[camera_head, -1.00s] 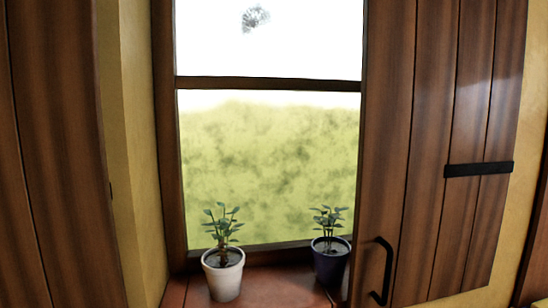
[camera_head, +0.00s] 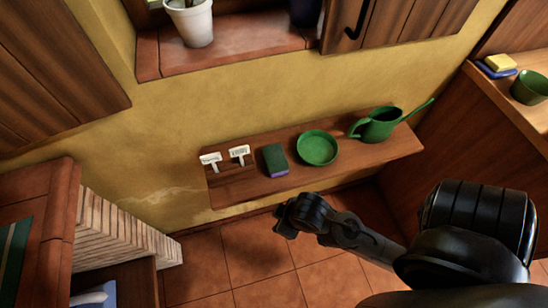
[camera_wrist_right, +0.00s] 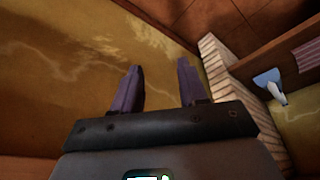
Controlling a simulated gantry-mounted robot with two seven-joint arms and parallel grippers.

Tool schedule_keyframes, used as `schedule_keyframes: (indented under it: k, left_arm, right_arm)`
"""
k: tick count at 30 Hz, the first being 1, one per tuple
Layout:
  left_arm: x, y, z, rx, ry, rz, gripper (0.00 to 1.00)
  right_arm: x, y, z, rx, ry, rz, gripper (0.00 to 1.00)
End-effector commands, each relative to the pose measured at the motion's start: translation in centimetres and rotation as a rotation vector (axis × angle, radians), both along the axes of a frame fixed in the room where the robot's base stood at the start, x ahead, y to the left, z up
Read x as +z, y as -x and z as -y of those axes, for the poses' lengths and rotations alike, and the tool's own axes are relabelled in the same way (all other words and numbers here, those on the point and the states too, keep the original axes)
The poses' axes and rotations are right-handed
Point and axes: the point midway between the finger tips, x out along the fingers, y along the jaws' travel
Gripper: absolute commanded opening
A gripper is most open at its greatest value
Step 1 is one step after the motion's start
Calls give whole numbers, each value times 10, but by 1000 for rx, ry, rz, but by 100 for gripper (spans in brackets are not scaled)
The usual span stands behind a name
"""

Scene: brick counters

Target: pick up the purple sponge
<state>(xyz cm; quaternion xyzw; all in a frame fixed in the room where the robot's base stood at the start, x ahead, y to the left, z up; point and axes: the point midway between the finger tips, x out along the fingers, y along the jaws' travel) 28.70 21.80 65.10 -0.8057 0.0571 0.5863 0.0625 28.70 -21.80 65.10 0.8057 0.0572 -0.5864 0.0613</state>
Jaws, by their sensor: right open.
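The purple sponge (camera_head: 276,160) lies on the wooden wall shelf (camera_head: 352,165), between the small white tags and the green bowl. Its top looks dark green and its lower front edge purple. My right arm reaches in from the lower right of the head view, its end below and in front of the shelf, apart from the sponge. My right gripper (camera_wrist_right: 159,88) is open in the wrist view, with two purplish fingers apart and nothing between them. The sponge does not show in the wrist view. My left gripper is not in view.
A green bowl (camera_head: 317,147) stands right of the sponge, then a green watering can (camera_head: 380,125). White tags (camera_head: 239,153) stand left of it. A counter at right holds a yellow sponge (camera_head: 500,62) and a green pot (camera_head: 530,88). The floor below the shelf is clear.

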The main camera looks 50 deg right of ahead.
Motion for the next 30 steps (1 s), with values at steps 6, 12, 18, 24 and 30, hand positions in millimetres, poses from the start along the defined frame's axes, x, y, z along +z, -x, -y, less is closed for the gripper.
schedule_keyframes:
  k: [6,12,18,24,30]
  left_arm:
    - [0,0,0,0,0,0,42]
    - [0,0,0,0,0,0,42]
    - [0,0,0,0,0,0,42]
    - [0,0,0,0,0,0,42]
    - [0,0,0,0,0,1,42]
  right_arm:
    - [0,0,-1,-2,-3,1,52]
    - [0,0,-1,-1,-3,1,82]
    - [0,0,0,0,0,0,88]
    - [1,-1,2,-19,-1,3,88]
    - [-12,2,2,-193,-52,-29,88]
